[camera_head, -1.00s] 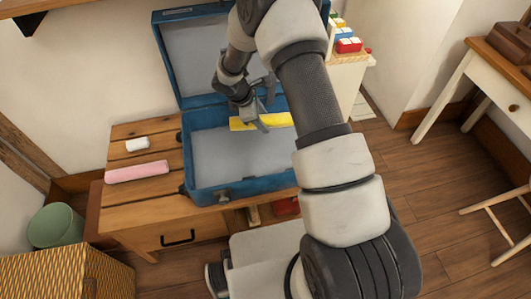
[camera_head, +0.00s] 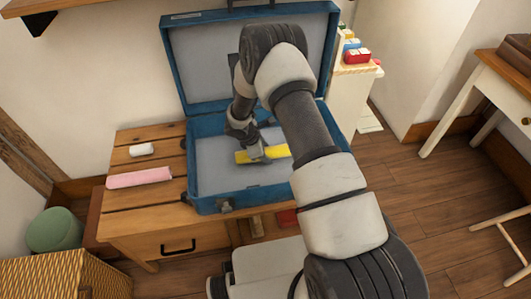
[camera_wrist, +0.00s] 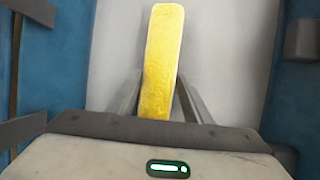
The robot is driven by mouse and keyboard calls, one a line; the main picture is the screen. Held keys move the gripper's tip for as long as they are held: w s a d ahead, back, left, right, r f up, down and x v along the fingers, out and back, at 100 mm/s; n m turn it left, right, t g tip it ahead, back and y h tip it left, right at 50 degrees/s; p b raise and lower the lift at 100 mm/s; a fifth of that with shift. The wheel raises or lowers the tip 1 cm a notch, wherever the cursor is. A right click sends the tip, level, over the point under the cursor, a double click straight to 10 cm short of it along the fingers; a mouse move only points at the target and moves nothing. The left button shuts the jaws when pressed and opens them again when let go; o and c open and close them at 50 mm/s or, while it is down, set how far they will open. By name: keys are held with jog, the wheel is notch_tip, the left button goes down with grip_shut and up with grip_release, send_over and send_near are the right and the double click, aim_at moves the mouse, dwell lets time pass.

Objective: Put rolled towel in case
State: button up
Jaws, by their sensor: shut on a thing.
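The blue case (camera_head: 207,204) stands open on the wooden chest, its lid up at the back and its grey inside facing up. My gripper (camera_head: 258,153) is inside the case and shut on a yellow rolled towel (camera_head: 275,152). In the wrist view the yellow towel (camera_wrist: 163,55) stands out between the two fingers (camera_wrist: 160,98), with the grey case floor behind it and blue walls at both sides. The towel is low over the case floor; I cannot tell whether it touches. A pink roll (camera_head: 139,178) and a small white roll (camera_head: 142,149) lie on the chest, left of the case.
The wooden chest (camera_head: 150,215) has free top left of the case. A white stand with coloured blocks (camera_head: 356,56) is close to the case's right. A wicker basket (camera_head: 60,275) and green bin (camera_head: 56,230) stand at lower left.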

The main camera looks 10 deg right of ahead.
jog(key=shift+f, duration=0.15)
jog(key=o, duration=1.1)
